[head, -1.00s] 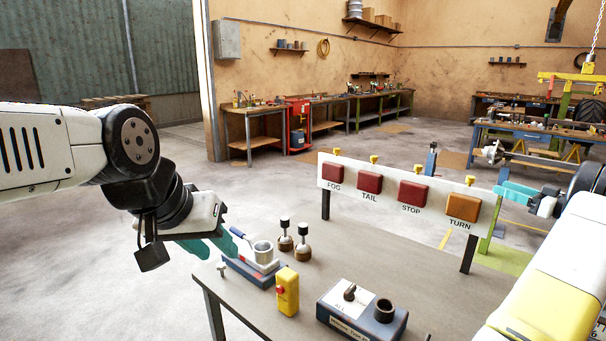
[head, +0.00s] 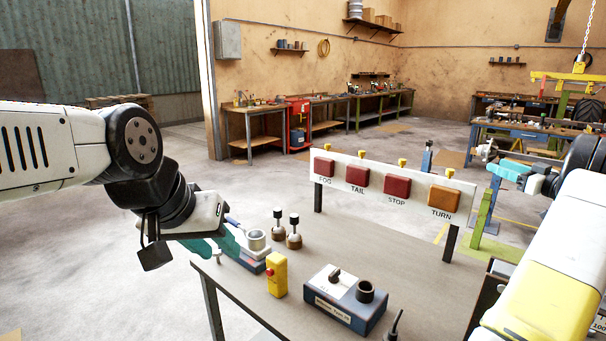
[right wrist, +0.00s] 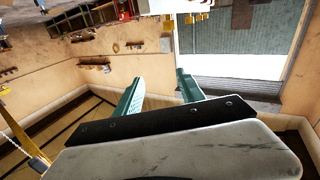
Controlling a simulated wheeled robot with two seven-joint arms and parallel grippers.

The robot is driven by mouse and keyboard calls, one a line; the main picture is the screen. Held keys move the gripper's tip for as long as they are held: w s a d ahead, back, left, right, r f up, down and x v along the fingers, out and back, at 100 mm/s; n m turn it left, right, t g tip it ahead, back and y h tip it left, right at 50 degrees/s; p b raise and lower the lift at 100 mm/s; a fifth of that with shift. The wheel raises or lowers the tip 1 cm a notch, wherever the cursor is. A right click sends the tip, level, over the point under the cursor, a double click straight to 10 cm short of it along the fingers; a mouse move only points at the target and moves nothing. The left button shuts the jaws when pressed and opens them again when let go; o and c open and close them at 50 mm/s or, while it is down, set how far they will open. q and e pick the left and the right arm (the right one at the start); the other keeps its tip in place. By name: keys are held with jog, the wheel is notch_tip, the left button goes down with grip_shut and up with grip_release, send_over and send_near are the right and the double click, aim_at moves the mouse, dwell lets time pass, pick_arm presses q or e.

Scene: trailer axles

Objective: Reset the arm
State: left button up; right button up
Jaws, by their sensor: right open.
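My left arm reaches in from the left in the head view. Its teal gripper (head: 222,243) is at the table's left edge, overlapping in view a small blue-based device with a metal cup (head: 257,241); whether it touches cannot be told, nor whether the jaws are open. My right arm comes in from the lower right. Its teal gripper (head: 508,170) is raised beyond the right end of the light board. In the right wrist view the two teal fingers (right wrist: 160,92) stand apart with nothing between them.
The table (head: 300,311) carries a board with FOG, TAIL, STOP and TURN lamps (head: 388,186), a yellow box with a red button (head: 277,274), a blue tester box (head: 345,299) and two black-topped plungers (head: 294,232). Workbenches (head: 255,122) line the far wall. Open floor lies between.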

jog(key=w+a+r+m+t+h, duration=0.1)
jog(key=w+a+r+m+h, duration=0.15)
jog(key=a+r+h, duration=0.4)
jog(key=w+a+r+m+t+h, duration=0.1)
jog(key=a+r+m+h, duration=0.15)
jog(key=r, duration=0.75)
jog(key=s+a+r+m+g+h, duration=0.1)
jog(key=s+a+m+g, duration=0.1)
jog(key=s+a, duration=0.35)
jog(key=s+a+f+g+y, duration=0.1)
jog(key=s+a+f+g, duration=0.2)
jog(key=s+a+f, duration=0.3)
jog(key=s+a+f+n+g+y, duration=0.1)
jog(key=s+a+f+g, duration=0.3)
jog(key=s+a, duration=1)
jog(key=s+a+f+n+g+y, duration=0.1)
jog(key=s+a+f+g+y, duration=0.2)
jog(key=s+a+f, duration=0.6)
jog(key=s+a, duration=0.1)
jog(key=s, duration=0.3)
jog(key=shift+g, duration=0.4)
